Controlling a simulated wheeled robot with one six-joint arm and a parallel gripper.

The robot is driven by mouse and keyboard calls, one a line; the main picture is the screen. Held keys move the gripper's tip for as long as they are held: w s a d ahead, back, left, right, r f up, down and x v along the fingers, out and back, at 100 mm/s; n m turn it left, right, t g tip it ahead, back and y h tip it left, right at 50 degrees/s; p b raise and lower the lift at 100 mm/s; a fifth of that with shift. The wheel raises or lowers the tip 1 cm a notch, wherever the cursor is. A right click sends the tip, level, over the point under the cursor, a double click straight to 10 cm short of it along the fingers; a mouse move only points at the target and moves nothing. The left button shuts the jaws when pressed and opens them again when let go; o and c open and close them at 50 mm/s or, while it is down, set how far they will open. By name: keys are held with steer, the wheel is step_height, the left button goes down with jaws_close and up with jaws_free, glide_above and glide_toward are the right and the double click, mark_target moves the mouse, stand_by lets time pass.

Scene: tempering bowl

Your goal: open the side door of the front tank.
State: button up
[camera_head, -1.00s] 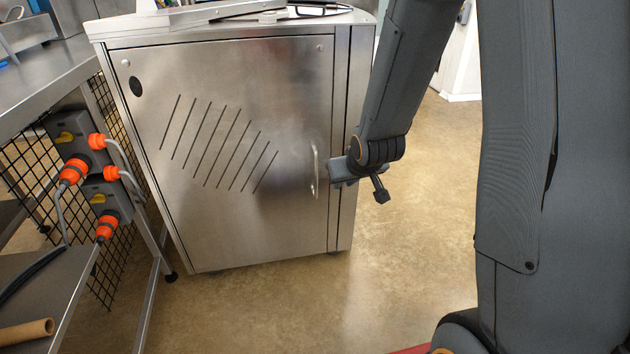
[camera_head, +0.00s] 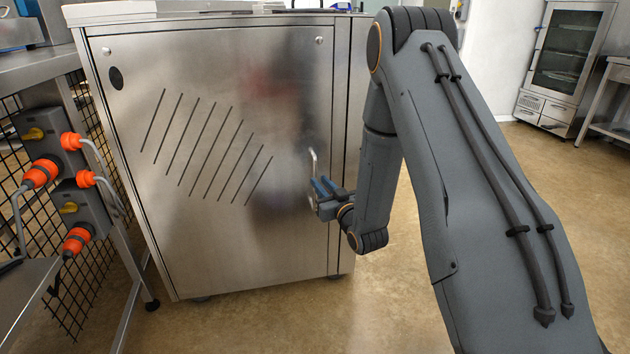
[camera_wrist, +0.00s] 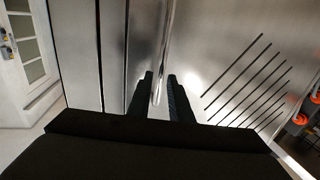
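The front tank (camera_head: 125,10) is a steel cabinet. Its side door (camera_head: 250,80) is a flat panel with slanted slots, and it looks shut. A vertical bar handle (camera_head: 313,165) stands near the door's right edge. My gripper (camera_head: 318,190) is at the lower part of this handle, reaching in from the right. In the wrist view, the handle (camera_wrist: 163,60) runs down between the two dark fingers (camera_wrist: 160,97). The fingers are apart, one on each side of the bar, with a gap showing. Contact with the bar cannot be made out.
A steel table (camera_head: 40,70) with a mesh side and orange plugs (camera_head: 42,173) stands close on the left. A glass-door cabinet (camera_head: 570,50) stands at the far right.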

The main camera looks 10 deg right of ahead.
mark_target(316, 178)
steer(key=shift+w+a+b, duration=0.15)
steer(key=shift+w+a, duration=0.1)
steer(key=shift+w, duration=0.95)
steer(key=shift+w+a+b, duration=0.15)
steer(key=shift+w+a, duration=0.05)
steer(key=shift+w, duration=0.95)
jaws_close()
